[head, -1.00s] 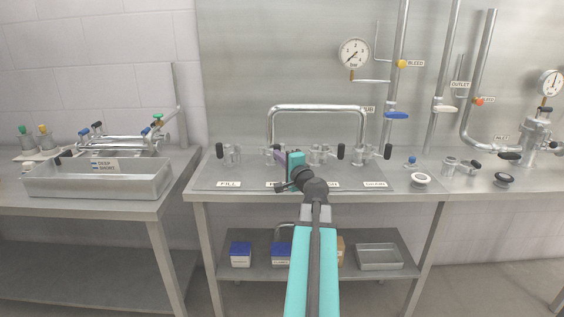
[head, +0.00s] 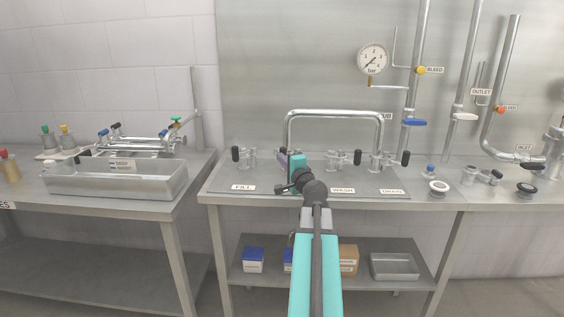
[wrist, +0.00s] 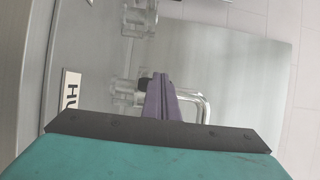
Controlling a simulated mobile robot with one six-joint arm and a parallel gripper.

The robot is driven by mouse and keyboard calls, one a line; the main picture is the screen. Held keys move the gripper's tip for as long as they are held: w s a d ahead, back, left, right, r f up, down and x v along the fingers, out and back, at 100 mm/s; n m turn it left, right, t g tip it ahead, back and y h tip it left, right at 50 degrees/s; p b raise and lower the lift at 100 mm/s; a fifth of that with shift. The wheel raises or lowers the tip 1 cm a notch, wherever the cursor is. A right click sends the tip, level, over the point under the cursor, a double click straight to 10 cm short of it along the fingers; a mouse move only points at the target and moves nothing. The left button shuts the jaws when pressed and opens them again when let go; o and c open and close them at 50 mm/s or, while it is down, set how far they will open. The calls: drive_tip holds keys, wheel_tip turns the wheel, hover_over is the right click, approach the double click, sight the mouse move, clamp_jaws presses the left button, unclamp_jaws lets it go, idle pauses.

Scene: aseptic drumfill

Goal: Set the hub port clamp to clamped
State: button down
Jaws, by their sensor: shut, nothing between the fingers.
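The hub port (wrist: 125,94) shows in the wrist view as a clear-looking metal fitting beside a partly cut-off "HU" label (wrist: 71,92). A dark clamp handle (wrist: 145,83) shows at its right, partly covered by my fingers. My gripper (wrist: 161,78) has its purple fingers together, empty, close to this handle; I cannot tell whether they touch it. In the head view my gripper (head: 283,158) is over the bench between the fill and wash ports and hides the hub port. The clamp's setting cannot be told.
The fill port (head: 251,158) stands left of my gripper; the wash port (head: 333,160) and drain port (head: 377,162) stand right, with black handles. A bent pipe (head: 335,114) arches behind. A steel tray (head: 115,182) is on the left bench. The wall carries a gauge (head: 373,59).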

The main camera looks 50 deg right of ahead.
drive_tip(key=b+v, duration=0.3)
drive_tip(key=v, duration=0.3)
drive_tip(key=shift+a+f, duration=0.2)
drive_tip(key=shift+a, duration=0.3)
drive_tip(key=shift+w, duration=0.1)
drive_tip(key=s+a+b, duration=0.1)
drive_tip(key=b, duration=0.6)
drive_tip(key=shift+a, duration=0.4)
drive_tip(key=a+b, duration=0.1)
drive_tip(key=b, duration=0.2)
drive_tip(key=s+a+b, duration=0.1)
drive_tip(key=a+b, duration=0.1)
drive_tip(key=b, duration=0.1)
drive_tip(key=s+a+b, duration=0.1)
drive_tip(key=b, duration=0.2)
drive_tip(key=shift+s+a+r, duration=0.1)
drive_tip(key=shift+a, duration=0.1)
